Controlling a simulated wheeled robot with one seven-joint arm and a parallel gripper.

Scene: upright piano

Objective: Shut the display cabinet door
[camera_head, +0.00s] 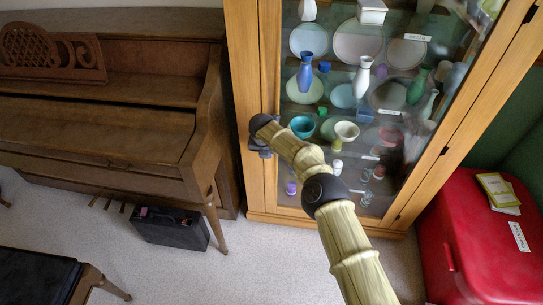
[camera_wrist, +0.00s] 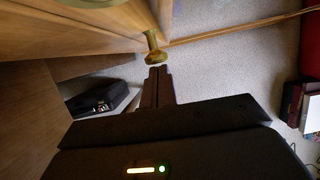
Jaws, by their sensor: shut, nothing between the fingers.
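The display cabinet (camera_head: 251,100) has a light wooden frame and a glass front. Its glass door (camera_head: 340,115) has dark hinges on the right-hand frame. In the head view I cannot tell whether the door is fully closed. My gripper (camera_head: 262,152) is at the cabinet's left front edge, partly hidden behind my wrist. In the wrist view, my gripper's dark fingers (camera_wrist: 157,74) are together and empty. They point at a brass-coloured knob-like piece (camera_wrist: 153,50) on the wooden edge, very close to it. I cannot tell whether they touch.
Vases, bowls and plates (camera_head: 345,75) stand behind the glass. A brown upright piano (camera_head: 110,120) is on the left, with a black case (camera_head: 170,228) below. A red chest (camera_head: 485,240) is on the right. Carpet (camera_head: 270,265) in front of the cabinet is clear.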

